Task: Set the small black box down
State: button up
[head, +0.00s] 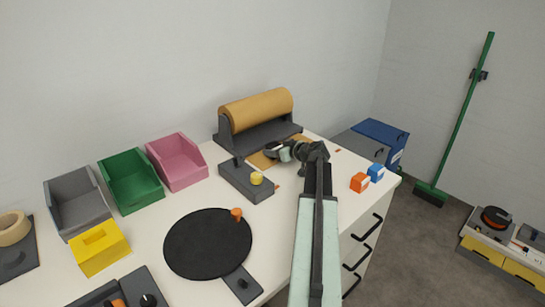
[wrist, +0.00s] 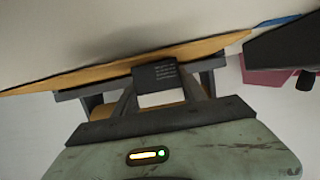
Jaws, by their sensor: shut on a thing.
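The small black box (wrist: 157,77), with pale print on its face, sits between the two fingertips of my gripper (wrist: 155,88) in the wrist view. The fingers are shut on it. In the head view my gripper (head: 272,152) is over the brown paper (head: 258,160) in front of the paper roll. The box is hard to make out there. In the wrist view the box's upper edge meets the brown paper (wrist: 100,75); I cannot tell whether they touch.
The roll holder (head: 262,133) stands behind my gripper. Orange (head: 359,182) and blue (head: 376,172) cubes stand to the right. A black round plate (head: 205,245) and coloured bins (head: 130,180) are left.

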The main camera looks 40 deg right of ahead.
jog(key=shift+f, duration=0.25)
jog(key=o, duration=1.3)
jog(key=shift+r, duration=0.1)
jog(key=shift+r, duration=0.15)
jog(key=p+v, duration=0.5)
jog(key=v, duration=0.6)
jog(key=shift+s+r, duration=0.1)
jog(key=shift+r, duration=0.1)
jog(key=shift+s, duration=0.3)
